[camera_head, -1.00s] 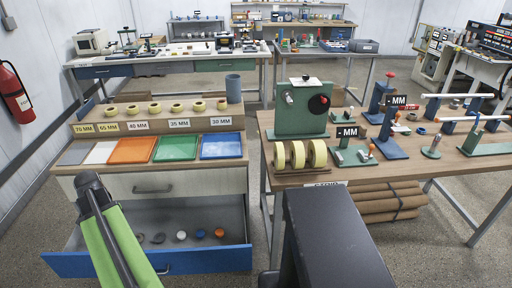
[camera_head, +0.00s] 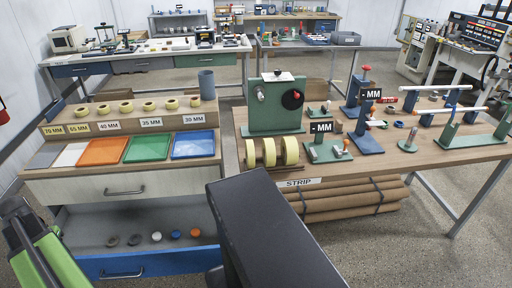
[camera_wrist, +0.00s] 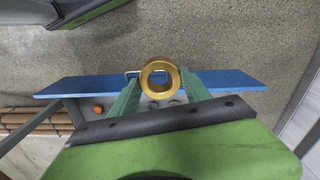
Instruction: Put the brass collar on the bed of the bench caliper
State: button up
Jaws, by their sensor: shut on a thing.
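In the wrist view the brass collar (camera_wrist: 145,83) is a thick gold ring with an open hole, clasped between the two green fingers of my gripper (camera_wrist: 160,80). It is held in the air in front of a blue drawer front. In the head view my gripper and the collar are out of sight. A low green stand with a "- MM" display and small jaws, likely the bench caliper (camera_head: 326,153), stands on the right-hand table. Its bed looks empty. A taller blue stand (camera_head: 366,143) with another "- MM" display is behind it to the right.
The open blue drawer (camera_head: 180,262) holds several small discs. Coloured trays (camera_head: 142,146) and cream rings sit above it. A green stand (camera_head: 276,104) and cream rolls (camera_head: 270,153) are left of the caliper. Paper rolls (camera_head: 345,200) lie under the table.

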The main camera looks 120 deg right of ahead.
aim_at(324, 155)
jog(key=z, duration=0.05)
jog(key=k, duration=2.6)
jog(key=u, duration=0.5)
